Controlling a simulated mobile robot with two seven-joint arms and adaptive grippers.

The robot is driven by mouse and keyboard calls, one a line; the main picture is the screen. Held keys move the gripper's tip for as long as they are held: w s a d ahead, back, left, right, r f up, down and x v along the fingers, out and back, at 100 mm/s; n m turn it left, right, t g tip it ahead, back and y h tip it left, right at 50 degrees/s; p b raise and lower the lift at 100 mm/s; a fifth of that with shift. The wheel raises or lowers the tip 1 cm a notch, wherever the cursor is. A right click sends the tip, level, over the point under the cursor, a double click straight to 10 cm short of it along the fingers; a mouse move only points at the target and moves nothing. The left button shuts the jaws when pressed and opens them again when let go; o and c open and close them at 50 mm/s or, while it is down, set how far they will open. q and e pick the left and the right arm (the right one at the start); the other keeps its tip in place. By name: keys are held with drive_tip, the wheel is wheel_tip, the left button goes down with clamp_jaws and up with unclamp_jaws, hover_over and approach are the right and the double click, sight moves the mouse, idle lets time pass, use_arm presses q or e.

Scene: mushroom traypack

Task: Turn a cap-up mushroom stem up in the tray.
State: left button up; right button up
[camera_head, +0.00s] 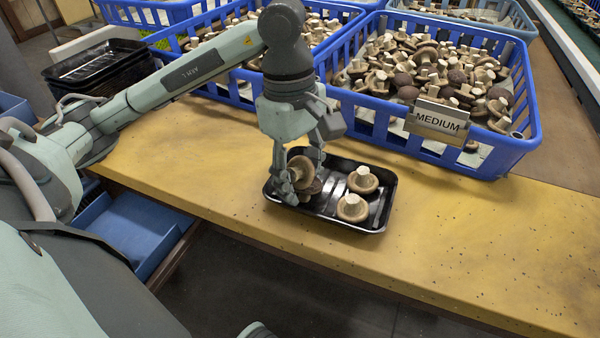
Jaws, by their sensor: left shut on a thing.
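A black tray (378,215) lies on the yellow table in front of the blue crates. Two mushrooms sit stem up in its right half: one at the back (363,180) and one nearer the front (352,208). My left gripper (298,185) reaches down into the tray's left end and is shut on a mushroom (301,168), which is tilted with its pale side showing. A darker mushroom cap (312,187) shows just below and beside it, partly hidden by the fingers. I cannot tell whether the held mushroom touches the tray. My right gripper is not in view.
A blue crate (520,150) full of mushrooms, with a MEDIUM sign (437,121), stands close behind the tray. More crates stand behind and to the left. Stacked black trays (98,65) are at the left. The table (480,240) right of the tray is clear.

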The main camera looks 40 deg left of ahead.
use_arm(q)
drive_tip(key=shift+c, duration=0.5)
drive_tip(key=o, duration=1)
drive_tip(key=shift+w, duration=0.1)
drive_tip(key=r, duration=0.4)
drive_tip(key=a+r, duration=0.1)
drive_tip(key=r, duration=0.7)
drive_tip(key=shift+w+a, duration=0.1)
drive_tip(key=shift+a, duration=0.15)
drive_tip(key=shift+f, duration=0.2)
